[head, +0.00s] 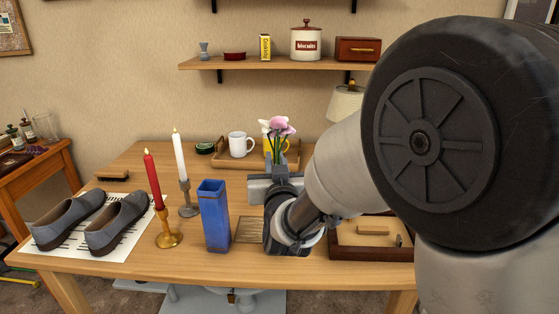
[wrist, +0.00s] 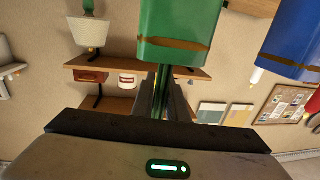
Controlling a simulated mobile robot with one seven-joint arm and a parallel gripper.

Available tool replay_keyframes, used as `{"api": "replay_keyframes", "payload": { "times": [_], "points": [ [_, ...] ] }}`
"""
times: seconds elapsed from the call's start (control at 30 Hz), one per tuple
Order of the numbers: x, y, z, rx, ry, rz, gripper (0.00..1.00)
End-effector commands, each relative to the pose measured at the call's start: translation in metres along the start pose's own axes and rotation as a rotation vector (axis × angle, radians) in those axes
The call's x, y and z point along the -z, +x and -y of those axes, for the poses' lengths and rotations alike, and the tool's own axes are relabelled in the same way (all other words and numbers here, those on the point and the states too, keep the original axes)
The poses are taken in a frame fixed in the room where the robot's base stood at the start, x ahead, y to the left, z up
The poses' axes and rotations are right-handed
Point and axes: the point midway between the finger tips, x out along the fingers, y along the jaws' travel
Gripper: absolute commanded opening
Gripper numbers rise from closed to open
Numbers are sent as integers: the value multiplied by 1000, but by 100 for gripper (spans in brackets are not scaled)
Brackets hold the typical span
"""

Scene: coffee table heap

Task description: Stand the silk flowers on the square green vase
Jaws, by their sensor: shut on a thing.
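The silk flowers (head: 279,125), pink and white on green stems, stand upright above my gripper (head: 275,184) in the head view. My gripper is shut on their stems. In the wrist view, which is upside down, the stems (wrist: 175,75) run between the fingers of my gripper (wrist: 165,98) to the rim of the square green vase (wrist: 180,30). The vase has a gold band near its rim. The vase hides the lower stem ends, so I cannot tell whether they are inside it. My gripper and wrist hide the vase in the head view.
A blue vase (head: 215,218) stands close left of my gripper. A red candle (head: 153,180) and a white candle (head: 179,158) stand farther left, beside shoes (head: 117,222). Behind are a white mug (head: 239,144) and a wooden tray (head: 226,161). A dark-rimmed tray (head: 370,254) lies at right.

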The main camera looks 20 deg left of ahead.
Motion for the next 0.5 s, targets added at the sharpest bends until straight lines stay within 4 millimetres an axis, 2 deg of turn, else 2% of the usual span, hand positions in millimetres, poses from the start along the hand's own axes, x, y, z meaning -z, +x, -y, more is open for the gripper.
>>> {"api": "replay_keyframes", "payload": {
  "times": [0.23, 0.5],
  "points": [
    [-23, 0, 0, -1, 0, 2, 0],
    [-27, 0, 0, -1, 0, -1, 0]
  ]
}}
